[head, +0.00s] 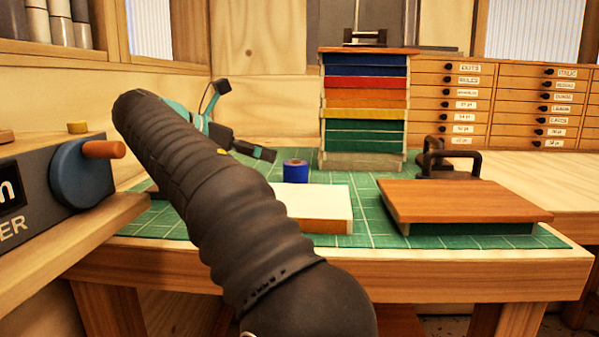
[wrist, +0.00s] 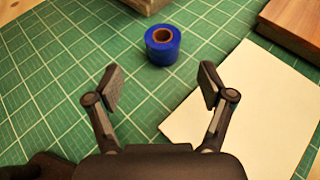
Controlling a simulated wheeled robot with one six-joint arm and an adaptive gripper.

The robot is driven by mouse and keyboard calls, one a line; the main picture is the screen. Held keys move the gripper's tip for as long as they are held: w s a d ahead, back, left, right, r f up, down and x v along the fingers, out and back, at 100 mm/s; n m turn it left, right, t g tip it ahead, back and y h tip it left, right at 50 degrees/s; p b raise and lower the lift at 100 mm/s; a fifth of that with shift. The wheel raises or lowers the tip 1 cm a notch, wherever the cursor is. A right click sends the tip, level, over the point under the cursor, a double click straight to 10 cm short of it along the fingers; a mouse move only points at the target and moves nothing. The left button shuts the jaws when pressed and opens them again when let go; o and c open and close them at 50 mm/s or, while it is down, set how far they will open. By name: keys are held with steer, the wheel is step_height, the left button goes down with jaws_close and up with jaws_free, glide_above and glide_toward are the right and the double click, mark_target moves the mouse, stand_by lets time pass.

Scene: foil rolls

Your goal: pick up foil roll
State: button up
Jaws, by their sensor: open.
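A blue foil roll (head: 295,171) stands upright on the green cutting mat, behind a cream-topped block in the head view. In the wrist view the foil roll (wrist: 162,47) shows its brown core and lies ahead of the fingertips, roughly between their lines. My gripper (wrist: 160,88) is open and empty, with a gap between it and the roll. In the head view my arm hides most of the gripper, and only part of it (head: 262,154) shows left of the roll.
The cream-topped block (wrist: 245,110) lies right of the roll, close to my right finger. A wooden-topped block (head: 455,200) is further right. A stack of coloured trays (head: 364,105) and black-handled tools (head: 450,160) stand behind.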

mark_target(291, 163)
steer(key=b+x, duration=0.2)
steer(key=x, duration=0.6)
steer(key=shift+w+d+f, duration=0.15)
steer(key=shift+w, duration=0.05)
steer(key=shift+b+x, duration=0.75)
steer(key=shift+x, duration=1.9)
steer(key=shift+s+d, duration=0.15)
steer(key=shift+s, duration=0.1)
steer(key=shift+c, duration=0.3)
steer(key=c, duration=1.3)
